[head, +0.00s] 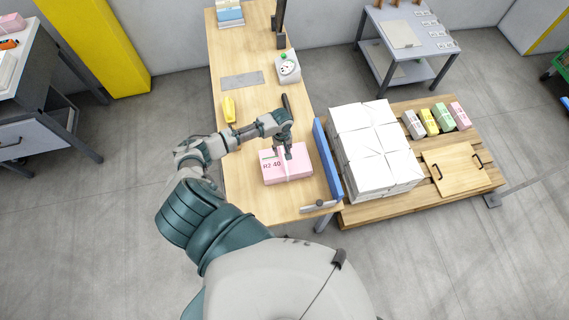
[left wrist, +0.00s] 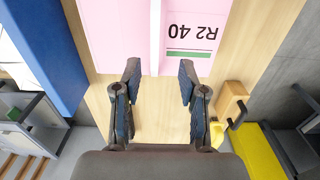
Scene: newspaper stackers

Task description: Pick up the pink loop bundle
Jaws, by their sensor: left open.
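The pink bundle (head: 272,176) lies on the wooden table (head: 245,205), marked "R2 40" with a pale band across its middle. It also fills the top of the left wrist view (left wrist: 115,35). My left gripper (head: 285,152) is over the bundle's far edge. In the left wrist view, my left gripper (left wrist: 158,78) is open, with its two fingers apart on either side of the band's line and nothing between them. Whether the fingertips touch the bundle cannot be told. My right gripper is not in view.
A blue raised edge (head: 327,160) runs along the table's right side. A yellow tool (head: 229,109) and a dial scale (head: 287,68) stand farther back. White paper stacks (head: 372,150) and several coloured bundles (head: 429,122) sit on a pallet (head: 395,206) at right.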

